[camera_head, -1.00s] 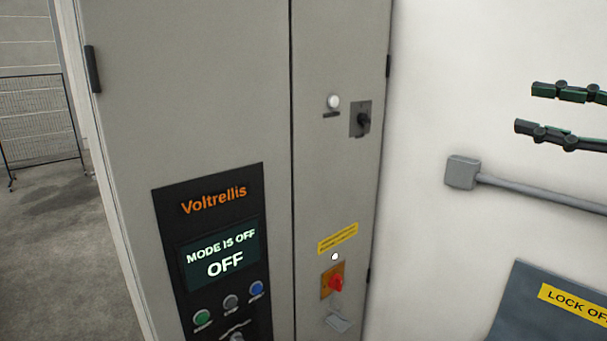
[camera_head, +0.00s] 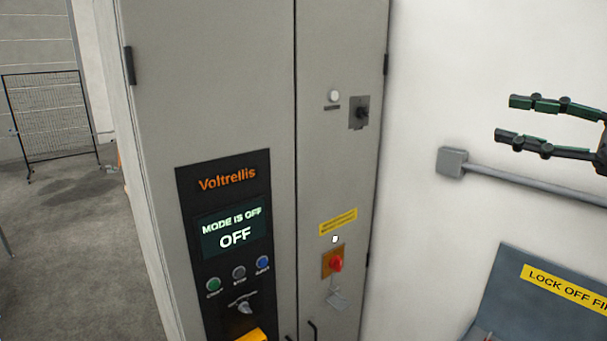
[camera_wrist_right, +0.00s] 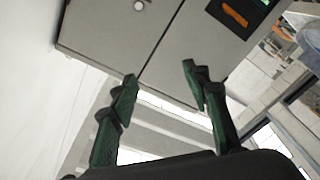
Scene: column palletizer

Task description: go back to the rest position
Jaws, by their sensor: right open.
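My right gripper (camera_head: 512,120) is at the right edge of the head view, in front of the white wall. Its two dark green fingers are apart, with nothing between them. In the right wrist view the fingers of the right gripper (camera_wrist_right: 160,85) are also spread and empty, with the cabinet (camera_wrist_right: 110,35) beyond them. The gripper is clear of the cabinet and to its right in the head view. My left gripper is not in view.
A tall grey control cabinet (camera_head: 225,90) carries a screen (camera_head: 234,235) reading "MODE IS OFF". A grey conduit (camera_head: 530,184) runs along the wall above a lock-off box (camera_head: 530,310). A mesh fence (camera_head: 50,120) stands far left.

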